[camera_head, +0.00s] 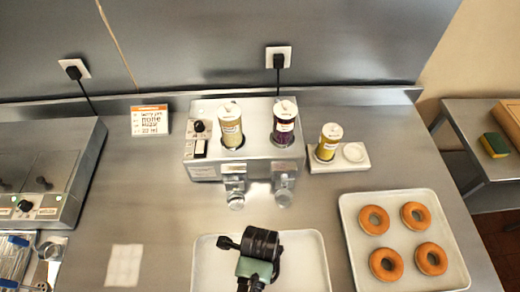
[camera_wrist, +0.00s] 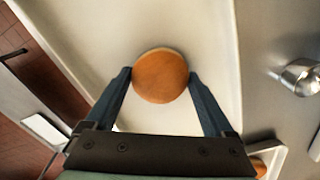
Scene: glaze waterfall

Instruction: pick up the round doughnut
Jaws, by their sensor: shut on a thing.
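The round doughnut (camera_wrist: 160,84) is a smooth brown disc with no hole, seen in the wrist view. It sits between the two fingertips of my gripper (camera_wrist: 160,74), which is shut on it, one finger on each side. The pale tray (camera_wrist: 190,22) shows behind and around it; I cannot tell whether the doughnut touches the tray. In the head view my gripper is over the front white tray (camera_head: 312,262), with its fingers and the round doughnut hidden by my arm.
A second white tray (camera_head: 402,240) at the right holds several ring doughnuts (camera_head: 374,219). A metal dispenser (camera_head: 255,165) with two bottles stands behind. A yellow bottle (camera_head: 328,143) stands on a white stand. A white square (camera_head: 124,265) lies left of the front tray.

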